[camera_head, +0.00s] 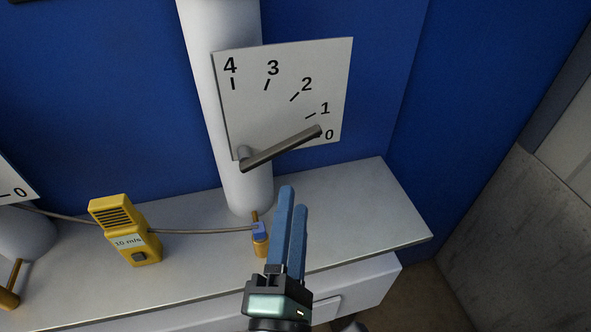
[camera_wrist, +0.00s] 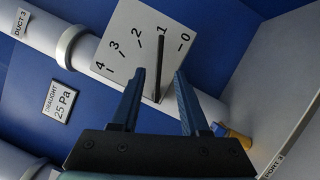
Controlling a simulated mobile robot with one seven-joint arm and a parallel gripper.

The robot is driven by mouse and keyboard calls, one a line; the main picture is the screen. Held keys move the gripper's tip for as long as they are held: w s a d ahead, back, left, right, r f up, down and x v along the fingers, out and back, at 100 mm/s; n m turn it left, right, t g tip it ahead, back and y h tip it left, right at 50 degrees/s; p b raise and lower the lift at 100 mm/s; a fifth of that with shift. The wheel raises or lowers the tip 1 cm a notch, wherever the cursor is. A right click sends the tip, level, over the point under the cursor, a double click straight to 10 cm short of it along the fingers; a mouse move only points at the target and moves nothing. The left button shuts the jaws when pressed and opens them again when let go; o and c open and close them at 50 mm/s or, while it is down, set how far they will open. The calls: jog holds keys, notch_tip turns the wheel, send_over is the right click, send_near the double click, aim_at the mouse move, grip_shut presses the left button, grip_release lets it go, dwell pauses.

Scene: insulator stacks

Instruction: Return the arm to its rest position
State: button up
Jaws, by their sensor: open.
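My gripper (camera_head: 294,199) is open and empty, with two blue fingers pointing up in the head view. It is in front of the shelf, below a dial plate numbered 0 to 4 (camera_head: 328,72). A dark lever (camera_head: 283,148) is on the plate; its tip is near the 0 in the head view. In the wrist view the lever (camera_wrist: 159,62) shows in the gap between the fingertips, its tip near the 1. In the head view the fingertips are apart from the lever. The rest of my arm is mostly out of view.
A white pipe (camera_head: 240,188) stands behind the plate. A yellow meter marked 10 m/s (camera_head: 125,230) is on the grey shelf (camera_head: 352,212), with a cable to a yellow-and-blue fitting (camera_head: 260,232) beside my fingers. A sign reads DRAUGHT 25 Pa (camera_wrist: 61,101). The shelf's right end is clear.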

jog(key=shift+r, duration=0.1)
jog(key=w+d+r+m+t+h, duration=0.1)
jog(key=w+r+m+t, duration=0.1)
jog(key=r+m, duration=0.5)
jog(key=w+d+r+m+t, duration=0.15)
jog(key=r+m, duration=0.25)
jog(key=r, duration=0.6)
jog(key=s+r+m+t+y, duration=0.1)
jog(key=s+r+m+t, duration=0.1)
jog(key=r+m, duration=0.3)
jog(key=s+r+m+t+y, duration=0.1)
jog(key=r+m, duration=0.4)
jog(key=r, duration=0.9)
jog(key=shift+s+a+r+m+t, duration=0.3)
jog(key=shift+s+a+t, duration=0.25)
jog(key=shift+s, duration=0.45)
